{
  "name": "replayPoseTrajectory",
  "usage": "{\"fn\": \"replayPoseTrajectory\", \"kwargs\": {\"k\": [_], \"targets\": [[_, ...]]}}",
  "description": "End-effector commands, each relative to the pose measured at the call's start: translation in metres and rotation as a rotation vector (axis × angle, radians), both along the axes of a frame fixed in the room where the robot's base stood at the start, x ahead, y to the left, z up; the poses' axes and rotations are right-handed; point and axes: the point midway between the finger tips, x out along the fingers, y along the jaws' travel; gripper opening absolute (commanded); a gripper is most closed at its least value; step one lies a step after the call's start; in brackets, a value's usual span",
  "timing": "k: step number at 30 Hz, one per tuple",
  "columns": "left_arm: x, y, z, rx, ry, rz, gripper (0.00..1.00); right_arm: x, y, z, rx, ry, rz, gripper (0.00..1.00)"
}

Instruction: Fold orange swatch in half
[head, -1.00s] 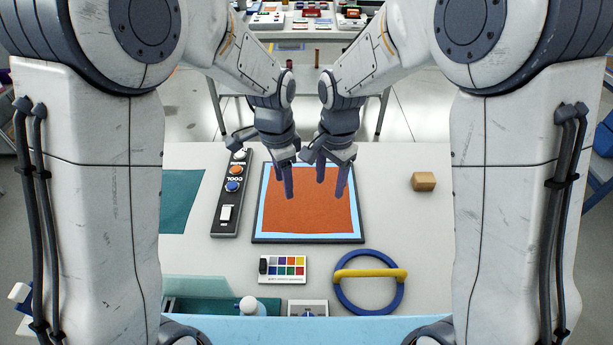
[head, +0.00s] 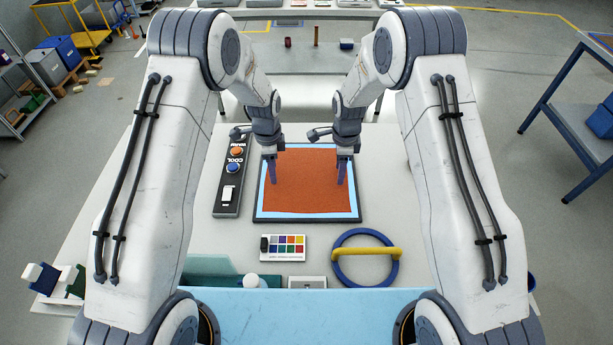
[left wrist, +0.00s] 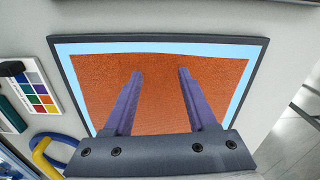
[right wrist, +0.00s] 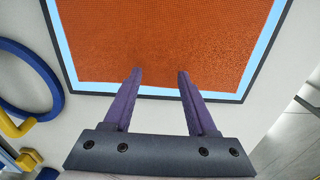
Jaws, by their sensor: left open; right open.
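The orange swatch (head: 308,182) lies flat and unfolded on a light-blue board with a dark frame (head: 306,217). It also fills much of the left wrist view (left wrist: 158,85) and the right wrist view (right wrist: 165,40). My left gripper (head: 273,172) is open and empty over the swatch's left side; its fingers (left wrist: 160,73) show apart above the orange cloth. My right gripper (head: 342,172) is open and empty over the swatch's right side; its fingertips (right wrist: 160,72) show apart near the swatch's edge. I cannot tell whether any fingertip touches the cloth.
A control strip with WARM and COOL buttons (head: 229,195) stands left of the board. In front are a color chart (head: 283,247) and a blue ring with a yellow bar (head: 367,253). The table right of the board looks clear in the head view.

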Motion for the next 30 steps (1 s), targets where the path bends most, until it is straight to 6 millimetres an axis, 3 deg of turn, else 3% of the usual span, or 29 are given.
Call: {"fn": "replayPoseTrajectory", "kwargs": {"k": [15,24,30], "targets": [[-0.0003,-0.0002,-0.0088,0.000,0.000,0.000,0.57,0.0000,0.0000,-0.0087,0.000,0.000,0.001,0.57],[-0.0008,-0.0002,-0.0081,0.001,0.002,0.000,0.00,-0.0003,-0.0001,-0.0077,0.000,0.000,0.001,0.00],[-0.0010,0.0000,-0.0083,0.001,0.002,0.000,0.00,-0.0004,-0.0001,-0.0078,0.000,0.001,0.001,0.00]]}}
